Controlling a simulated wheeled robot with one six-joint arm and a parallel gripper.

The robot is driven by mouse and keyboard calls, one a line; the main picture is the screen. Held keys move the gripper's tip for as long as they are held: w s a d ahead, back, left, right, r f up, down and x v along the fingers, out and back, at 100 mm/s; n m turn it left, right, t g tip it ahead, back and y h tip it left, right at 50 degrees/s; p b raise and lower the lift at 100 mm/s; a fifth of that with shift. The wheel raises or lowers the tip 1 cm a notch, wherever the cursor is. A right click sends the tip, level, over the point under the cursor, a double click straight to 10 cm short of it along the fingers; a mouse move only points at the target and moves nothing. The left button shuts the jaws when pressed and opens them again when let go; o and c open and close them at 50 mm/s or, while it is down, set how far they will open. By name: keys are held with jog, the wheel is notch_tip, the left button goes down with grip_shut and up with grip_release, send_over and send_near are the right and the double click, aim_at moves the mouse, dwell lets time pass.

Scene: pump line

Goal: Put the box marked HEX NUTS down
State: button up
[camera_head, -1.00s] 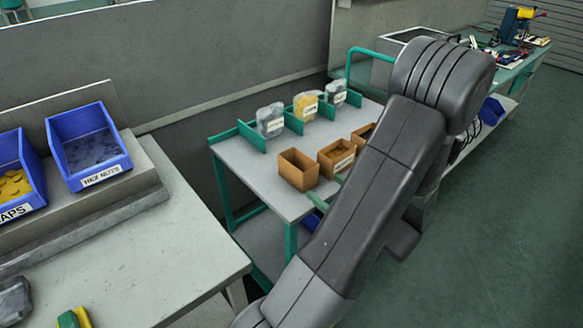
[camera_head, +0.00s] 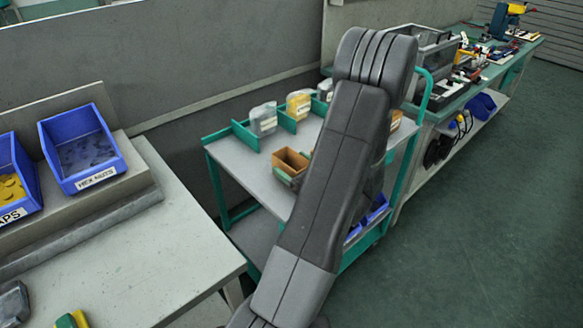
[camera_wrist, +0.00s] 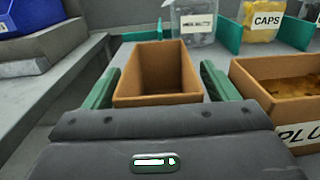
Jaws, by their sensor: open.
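An empty brown open-topped box (camera_head: 290,159) stands upright on the cart's top; it also shows in the wrist view (camera_wrist: 158,92). No label shows on its visible sides. My gripper (camera_wrist: 160,78) is open, with one green finger on each side of this box. Whether the fingers touch it I cannot tell. In the head view my arm hides most of the gripper. The label HEX NUTS is readable on a blue bin (camera_head: 84,155) of grey nuts at the left. A clear bag (camera_wrist: 197,24) of grey parts behind the box has a similar, blurred label.
A brown box (camera_wrist: 285,84) with brown parts and a partly cut-off label stands close to the right. A bag marked CAPS (camera_wrist: 262,20) stands behind, between green dividers. The grey bench (camera_head: 120,250) is at the left. Bare cart top (camera_head: 235,165) shows left of the empty box.

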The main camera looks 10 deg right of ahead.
aim_at(294, 160)
jog(key=c, duration=1.1)
jog(key=shift+r, duration=0.15)
jog(key=shift+r+p, duration=0.4)
jog(key=shift+r, duration=4.45)
